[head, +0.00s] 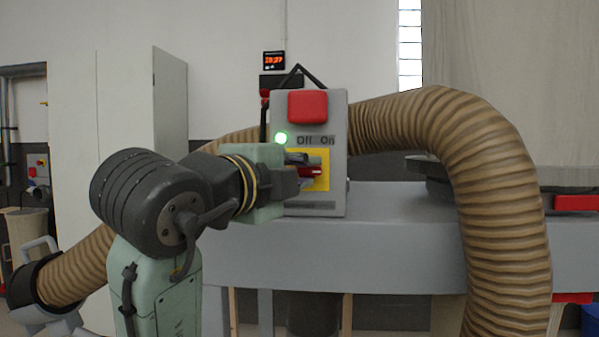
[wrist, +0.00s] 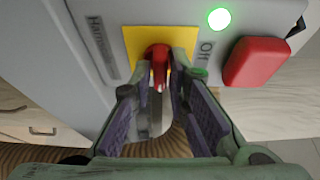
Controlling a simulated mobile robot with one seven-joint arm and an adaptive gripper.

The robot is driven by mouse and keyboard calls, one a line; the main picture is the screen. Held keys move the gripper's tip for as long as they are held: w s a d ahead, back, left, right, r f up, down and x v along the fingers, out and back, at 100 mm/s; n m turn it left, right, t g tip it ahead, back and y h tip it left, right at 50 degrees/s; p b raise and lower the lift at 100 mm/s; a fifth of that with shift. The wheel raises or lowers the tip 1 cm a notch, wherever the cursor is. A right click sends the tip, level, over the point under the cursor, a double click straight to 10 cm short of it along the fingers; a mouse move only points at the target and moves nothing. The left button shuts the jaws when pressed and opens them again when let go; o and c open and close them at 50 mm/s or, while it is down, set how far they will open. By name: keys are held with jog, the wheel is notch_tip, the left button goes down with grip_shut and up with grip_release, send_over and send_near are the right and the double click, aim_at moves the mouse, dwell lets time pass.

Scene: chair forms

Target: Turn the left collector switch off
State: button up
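The collector switch box (head: 337,150) is a grey box standing on the grey machine. Its red switch handle (head: 312,171) sits on a yellow plate (head: 322,185) below the words Off and On. A green light (head: 281,138) glows beside Off. My gripper (head: 303,169) is at the handle, coming from the left. In the wrist view the gripper (wrist: 161,85) has its fingers apart, one on each side of the red handle (wrist: 157,60). The gap is narrow, and I cannot tell whether either finger touches the handle. The gripper partly hides the plate.
A red button (head: 307,106) tops the box, close above my gripper; it also shows in the wrist view (wrist: 255,62). A thick brown hose (head: 480,170) arches behind and right of the box. The grey machine body (head: 400,240) extends to the right.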

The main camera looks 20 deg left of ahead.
grip_shut()
jog(key=shift+f+b, duration=0.15)
jog(key=shift+b, duration=0.15)
jog(key=shift+f+n+t+b, duration=0.15)
jog(key=shift+n+t+b, duration=0.15)
jog(key=shift+n+b, duration=0.65)
jog(key=n+t+y+b, duration=0.1)
jog(key=n+y+b, duration=0.1)
jog(key=n, duration=0.4)
jog(key=n+t+y+b, duration=0.1)
jog(key=n+y+b, duration=0.2)
jog(key=n, duration=0.4)
jog(key=d+n+t+y+b, duration=0.1)
jog(key=n+y+b, duration=0.1)
jog(key=n, duration=0.5)
jog(key=shift+w+f+y+b, duration=0.1)
jog(key=shift+f+y+b, duration=0.15)
jog(key=shift+b, duration=0.3)
jog(key=shift+a+n+y, duration=0.1)
jog(key=shift+n+y, duration=0.15)
jog(key=shift+n, duration=0.1)
jog(key=shift+o, duration=2.3)
grip_release()
jog(key=shift+r, duration=0.1)
